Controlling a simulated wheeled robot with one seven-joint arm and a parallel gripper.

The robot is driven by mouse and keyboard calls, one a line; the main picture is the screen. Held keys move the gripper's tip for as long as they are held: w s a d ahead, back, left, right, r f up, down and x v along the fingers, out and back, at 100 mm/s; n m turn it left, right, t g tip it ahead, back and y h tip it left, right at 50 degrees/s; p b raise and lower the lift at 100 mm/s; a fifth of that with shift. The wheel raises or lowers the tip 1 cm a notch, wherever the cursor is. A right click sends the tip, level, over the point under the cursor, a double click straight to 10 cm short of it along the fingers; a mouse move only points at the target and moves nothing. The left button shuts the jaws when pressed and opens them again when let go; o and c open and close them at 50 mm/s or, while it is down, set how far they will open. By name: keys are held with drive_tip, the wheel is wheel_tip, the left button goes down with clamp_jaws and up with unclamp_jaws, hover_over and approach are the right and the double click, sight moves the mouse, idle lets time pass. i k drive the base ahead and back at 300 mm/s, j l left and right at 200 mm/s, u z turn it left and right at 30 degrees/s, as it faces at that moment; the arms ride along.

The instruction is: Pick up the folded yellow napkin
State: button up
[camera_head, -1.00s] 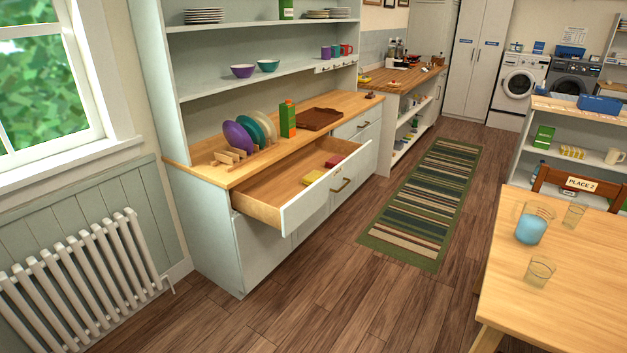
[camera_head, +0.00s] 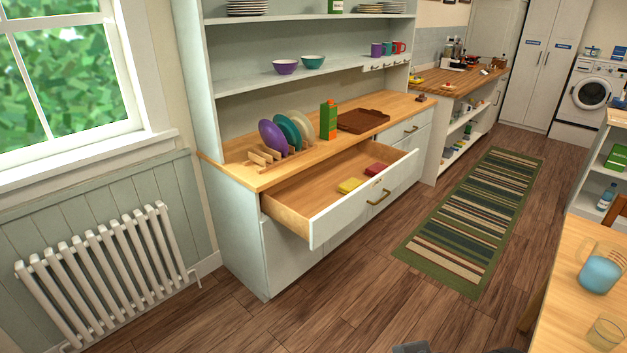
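The folded yellow napkin (camera_head: 351,185) lies flat in the open drawer (camera_head: 312,190) of the pale dresser, close to the inside of the drawer front. A folded red item (camera_head: 377,168), likely another napkin, lies beside it to the right and a little farther back. The drawer front hides part of the drawer floor near the yellow napkin. My gripper cannot be made out. Only small dark parts, probably mine, show at the bottom edge.
The dresser top (camera_head: 262,177) holds a plate rack, a green carton (camera_head: 328,119) and a brown tray (camera_head: 363,121). A radiator (camera_head: 105,270) stands at left. A table (camera_head: 570,310) with a blue-filled jug (camera_head: 599,273) is at right. Wooden floor before the drawer is clear beside a striped rug (camera_head: 475,215).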

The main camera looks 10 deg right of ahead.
sight(351, 184)
drive_tip(key=i+l+u, duration=0.75)
drive_tip(key=u, duration=0.15)
drive_tip(key=i+l+u, duration=0.2)
drive_tip(key=l+u, duration=0.25)
drive_tip(key=l, duration=0.2)
drive_tip(key=i+l+u, duration=0.15)
drive_tip(key=l+u, duration=0.8)
drive_tip(key=l, duration=0.35)
drive_tip(key=k+l+u, duration=0.1)
drive_tip(key=l+u, duration=0.35)
drive_tip(key=l, duration=0.2)
drive_tip(key=k+l+u, duration=0.2)
drive_tip(key=l+u, duration=0.25)
drive_tip(key=l, duration=0.2)
